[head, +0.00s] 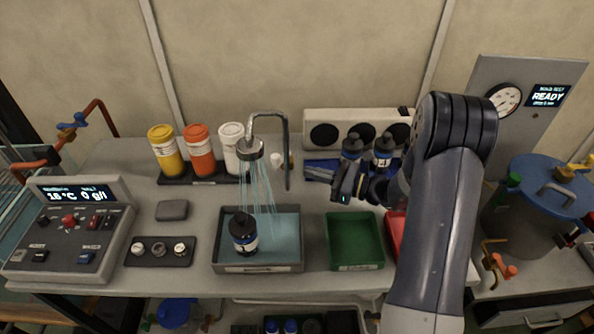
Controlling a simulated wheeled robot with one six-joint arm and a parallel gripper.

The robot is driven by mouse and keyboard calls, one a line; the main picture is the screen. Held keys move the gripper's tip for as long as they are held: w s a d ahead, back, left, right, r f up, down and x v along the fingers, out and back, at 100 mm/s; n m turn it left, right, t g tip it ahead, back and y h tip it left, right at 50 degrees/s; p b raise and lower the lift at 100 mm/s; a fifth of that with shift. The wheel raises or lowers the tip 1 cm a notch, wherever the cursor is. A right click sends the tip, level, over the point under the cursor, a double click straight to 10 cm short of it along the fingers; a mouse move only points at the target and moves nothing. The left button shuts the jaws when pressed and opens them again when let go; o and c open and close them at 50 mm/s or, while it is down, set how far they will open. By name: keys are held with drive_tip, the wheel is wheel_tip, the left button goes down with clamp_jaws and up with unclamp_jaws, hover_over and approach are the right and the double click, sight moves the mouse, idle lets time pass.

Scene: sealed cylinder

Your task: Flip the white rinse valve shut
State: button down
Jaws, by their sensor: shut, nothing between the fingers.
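The rinse tap (287,150) stands behind the grey basin, and its shower head (250,150) pours thin streams of water down. A small white piece, which looks like the rinse valve (276,160), sits beside the tap's upright pipe; its handle's exact angle is too small to tell. My gripper (338,184) is shut and empty, to the right of the tap and valve and apart from them. It points left, above the bench behind the green tray.
A dark bottle (243,232) stands in the basin (258,267) under the water. A green tray (354,241) and a red tray (394,235) are to its right. Dark bottles (383,150) stand close behind my gripper. Yellow, orange and white jars (200,152) stand left of the tap.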

drive_tip(key=shift+v, duration=1.55)
drive_tip(key=d+b, duration=0.1)
drive_tip(key=b, duration=0.1)
drive_tip(key=w+d+n+g+b, duration=0.1)
drive_tip(key=d+b, duration=0.1)
drive_tip(key=w+d+g+b, duration=0.1)
drive_tip(key=b, duration=0.1)
drive_tip(key=shift+w+d+y, duration=0.25)
drive_tip(key=shift+d+y, duration=0.05)
drive_tip(key=shift+y, duration=0.1)
drive_tip(key=x, duration=1.4)
drive_tip(key=shift+p, duration=0.45)
